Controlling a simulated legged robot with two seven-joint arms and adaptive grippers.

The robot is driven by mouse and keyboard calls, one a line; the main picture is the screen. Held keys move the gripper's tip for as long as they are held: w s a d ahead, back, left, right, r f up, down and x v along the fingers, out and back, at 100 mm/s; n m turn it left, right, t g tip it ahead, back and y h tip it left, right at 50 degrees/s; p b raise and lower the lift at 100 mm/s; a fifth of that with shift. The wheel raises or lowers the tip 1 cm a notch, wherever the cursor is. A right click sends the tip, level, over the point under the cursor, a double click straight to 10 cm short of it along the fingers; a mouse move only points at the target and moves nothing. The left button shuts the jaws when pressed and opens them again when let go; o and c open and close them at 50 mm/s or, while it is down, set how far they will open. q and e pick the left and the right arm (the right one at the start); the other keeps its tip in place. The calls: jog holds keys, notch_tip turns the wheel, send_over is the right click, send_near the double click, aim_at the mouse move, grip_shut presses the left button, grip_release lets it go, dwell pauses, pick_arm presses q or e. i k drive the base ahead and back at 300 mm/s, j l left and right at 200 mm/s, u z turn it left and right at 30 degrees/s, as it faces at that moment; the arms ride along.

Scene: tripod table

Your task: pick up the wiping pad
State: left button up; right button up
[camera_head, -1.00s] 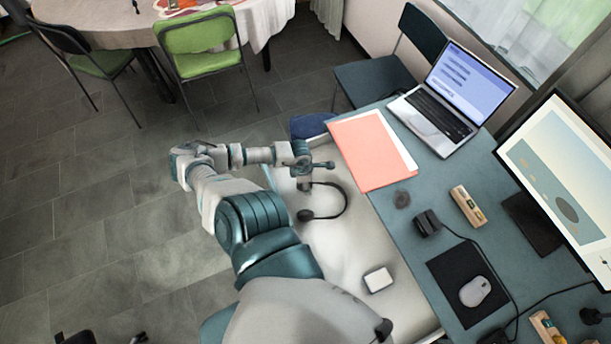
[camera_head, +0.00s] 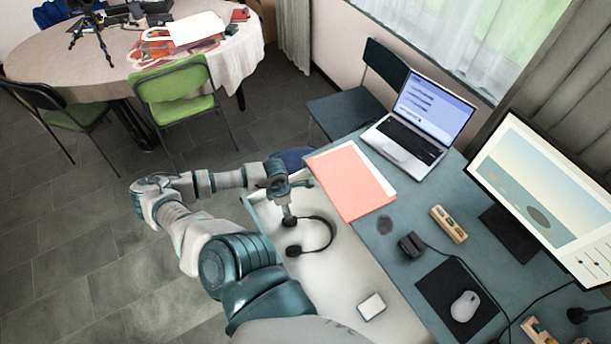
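I cannot single out the wiping pad with certainty. A small white rectangular block with a dark edge (camera_head: 371,306) lies on the white surface in front of the teal desk; it may be the pad. My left gripper (camera_head: 298,199) is over the far end of the white surface, by a black headset, well away from the white block. Its fingers are small and seen at a slant, so I cannot tell if they are open. My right gripper is out of view.
The black headset (camera_head: 327,237) lies under my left gripper. The desk holds a coral folder (camera_head: 350,181), a laptop (camera_head: 410,138), a monitor (camera_head: 540,195) and a mouse (camera_head: 465,306). A round table (camera_head: 60,75) with a tripod (camera_head: 88,28) stands behind, with a green chair (camera_head: 178,92).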

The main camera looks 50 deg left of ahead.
aim_at(373, 306)
jog(key=k, duration=1)
